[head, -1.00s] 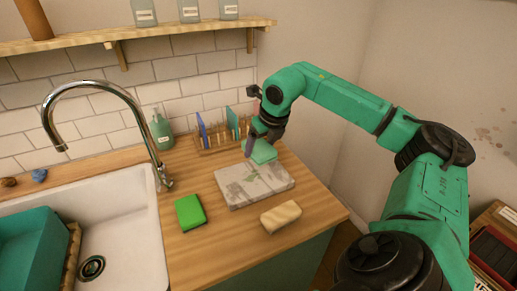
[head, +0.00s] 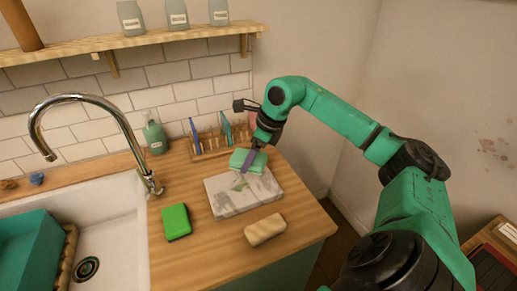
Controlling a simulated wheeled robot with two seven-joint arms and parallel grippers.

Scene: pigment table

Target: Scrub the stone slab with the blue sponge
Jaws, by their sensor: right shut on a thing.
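The stone slab (head: 232,202) lies flat on the wooden counter, pale with grey marks. My right gripper (head: 251,157) is over the slab's back edge, its fingers pointing down. It is shut on a blue-green sponge (head: 238,158), which I take as the blue sponge. The sponge is at the back part of the slab and seems to touch it, though its underside is hidden. My left gripper is not in view.
A bright green sponge (head: 176,222) lies left of the slab and a beige sponge (head: 265,229) in front. Behind are a rack (head: 210,144) and a soap bottle (head: 155,137). The sink (head: 115,225) and its tap (head: 88,97) are at left.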

